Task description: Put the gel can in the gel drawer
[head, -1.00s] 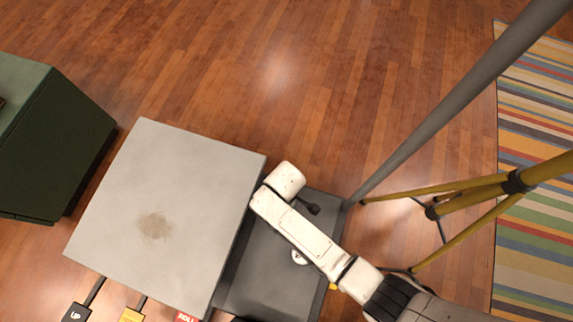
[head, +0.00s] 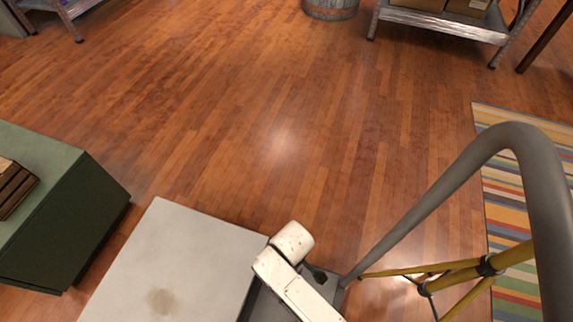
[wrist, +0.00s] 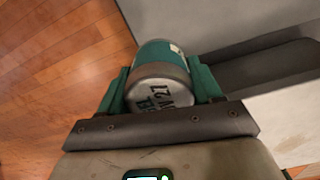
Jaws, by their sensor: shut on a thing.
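In the wrist view my gripper (wrist: 161,92) is shut on a can (wrist: 160,65) with a teal side and a pale grey end that carries dark markings. The teal fingers hold it from the left and right. The can's far side is hidden, and I cannot read its label. In the head view my white arm shows at the bottom, but the gripper and can are out of sight there. No drawer can be made out in these views.
A green cabinet (head: 70,215) is at the left. A grey bent pole and yellow tripod (head: 460,272) stand at the right, near a striped rug (head: 515,200). Shelves (head: 445,22) and a barrel (head: 330,8) are far off. The middle floor is clear.

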